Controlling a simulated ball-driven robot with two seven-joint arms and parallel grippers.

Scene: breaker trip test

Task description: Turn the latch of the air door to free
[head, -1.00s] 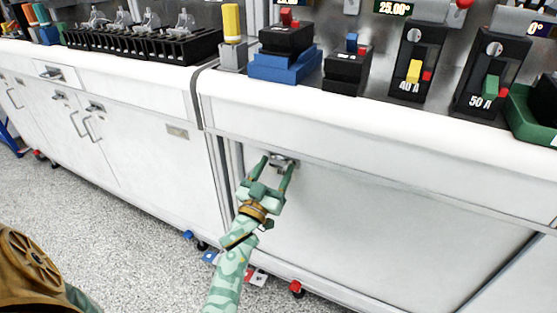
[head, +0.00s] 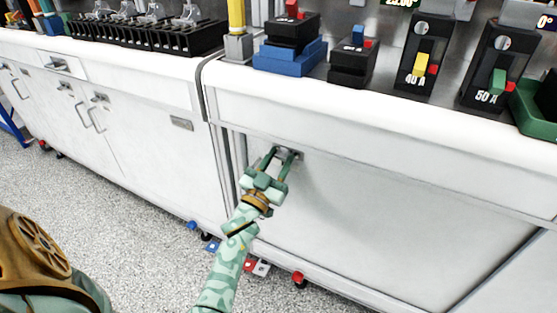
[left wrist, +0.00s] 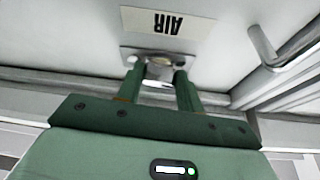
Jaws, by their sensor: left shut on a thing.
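The air door (head: 380,215) is the wide white panel under the right-hand bench in the head view. Its latch (left wrist: 158,68) is a small metal piece on a plate, beside a label reading AIR (left wrist: 165,22) in the left wrist view. My left gripper (head: 284,152) reaches up to the latch at the door's upper left. Its two green fingers (left wrist: 158,88) are shut on the latch, one on each side. The fingers partly cover the latch, and I cannot tell which way it is turned. My right gripper is not in view.
The bench top above holds a yellow-handled 40 A breaker (head: 421,64), a green-handled 50 A breaker (head: 497,82) and a blue block (head: 290,58). White cabinets (head: 120,125) stand to the left.

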